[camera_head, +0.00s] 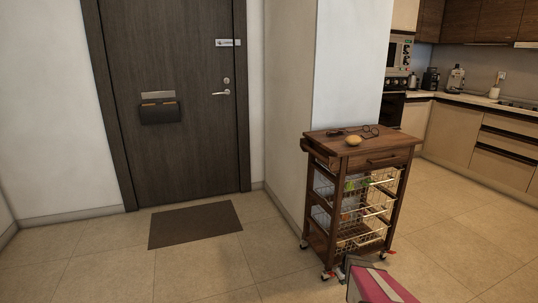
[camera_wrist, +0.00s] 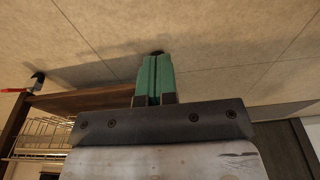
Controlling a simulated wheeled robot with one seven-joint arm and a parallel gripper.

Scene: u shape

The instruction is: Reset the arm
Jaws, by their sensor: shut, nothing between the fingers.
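My gripper (camera_wrist: 155,65) shows in the wrist view as two green fingers pressed together, with nothing between them. Its dark mounting plate (camera_wrist: 160,122) spans the lower middle of that view. In the head view, a pink and grey part of my arm (camera_head: 378,285) shows at the bottom edge, in front of the wooden cart (camera_head: 322,149). The fingers cannot be made out clearly there. In the wrist view the cart's wooden frame (camera_wrist: 85,100) lies to the left of and behind the fingers; I cannot tell the exact gap.
The cart holds wire baskets (camera_head: 362,208), with a yellow item (camera_head: 354,141) and glasses (camera_head: 370,131) on top. A dark door (camera_head: 180,80) and mat (camera_head: 195,224) are at left. Kitchen counters (camera_head: 462,128) stand at right. The tiled floor at front left is clear.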

